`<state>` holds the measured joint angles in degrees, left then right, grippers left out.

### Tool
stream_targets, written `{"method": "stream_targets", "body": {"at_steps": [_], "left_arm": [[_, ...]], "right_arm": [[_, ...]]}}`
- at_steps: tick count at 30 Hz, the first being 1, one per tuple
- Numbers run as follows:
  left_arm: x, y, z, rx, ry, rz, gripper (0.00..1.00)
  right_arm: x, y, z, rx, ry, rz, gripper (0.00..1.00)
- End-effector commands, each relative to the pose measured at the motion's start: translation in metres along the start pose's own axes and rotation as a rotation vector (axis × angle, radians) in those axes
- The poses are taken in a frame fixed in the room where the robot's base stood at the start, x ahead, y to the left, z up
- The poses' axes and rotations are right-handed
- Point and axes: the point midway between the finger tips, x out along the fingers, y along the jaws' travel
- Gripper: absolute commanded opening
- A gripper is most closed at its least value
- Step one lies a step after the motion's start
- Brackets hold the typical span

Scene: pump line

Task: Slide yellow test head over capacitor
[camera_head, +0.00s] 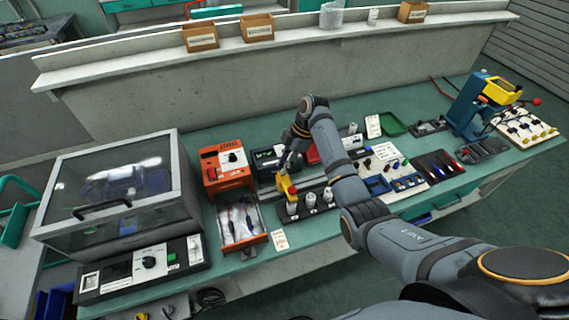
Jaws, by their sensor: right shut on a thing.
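My right arm comes in from the lower right, and its dark gripper (287,170) points down over the bench. It is shut on the yellow test head (286,189), which has a small red part on its side. White capacitors stand in a dark rack below it: a left one (291,208), a middle one (310,200) and a right one (328,195). The test head is just above the left capacitor; I cannot tell whether they touch. My forearm hides part of the bench behind and right of the rack. My left gripper is not in view.
An orange tester (226,166) with an open tray (240,221) stands left of the rack. A glass-lidded chamber (115,195) fills the far left. A black device (271,158) sits behind. Blue bins, tools and a blue press (467,107) lie right.

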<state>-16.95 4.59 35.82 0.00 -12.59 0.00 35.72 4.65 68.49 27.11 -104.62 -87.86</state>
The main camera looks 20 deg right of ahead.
Motion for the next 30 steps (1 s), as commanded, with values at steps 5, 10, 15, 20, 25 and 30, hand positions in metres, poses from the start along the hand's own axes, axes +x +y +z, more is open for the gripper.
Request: {"method": "stream_targets", "body": {"at_steps": [5, 10, 15, 20, 25, 30], "left_arm": [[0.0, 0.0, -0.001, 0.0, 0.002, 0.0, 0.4], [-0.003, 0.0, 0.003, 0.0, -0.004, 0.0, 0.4], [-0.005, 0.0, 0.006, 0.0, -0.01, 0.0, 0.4], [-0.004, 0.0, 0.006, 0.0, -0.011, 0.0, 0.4], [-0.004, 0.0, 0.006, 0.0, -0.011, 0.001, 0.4], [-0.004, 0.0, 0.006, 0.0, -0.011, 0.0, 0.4]], "right_arm": [[0.0, 0.0, 0.0, 0.0, 0.0, 0.001, 0.0], [-0.008, 0.001, 0.016, 0.001, -0.003, 0.001, 0.0], [-0.021, 0.001, 0.05, 0.003, -0.003, 0.002, 0.0], [-0.027, 0.001, 0.064, 0.0, 0.0, 0.002, 0.0], [-0.027, 0.001, 0.065, -0.001, 0.001, 0.002, 0.0], [-0.028, 0.001, 0.064, -0.001, 0.0, 0.002, 0.26]]}}
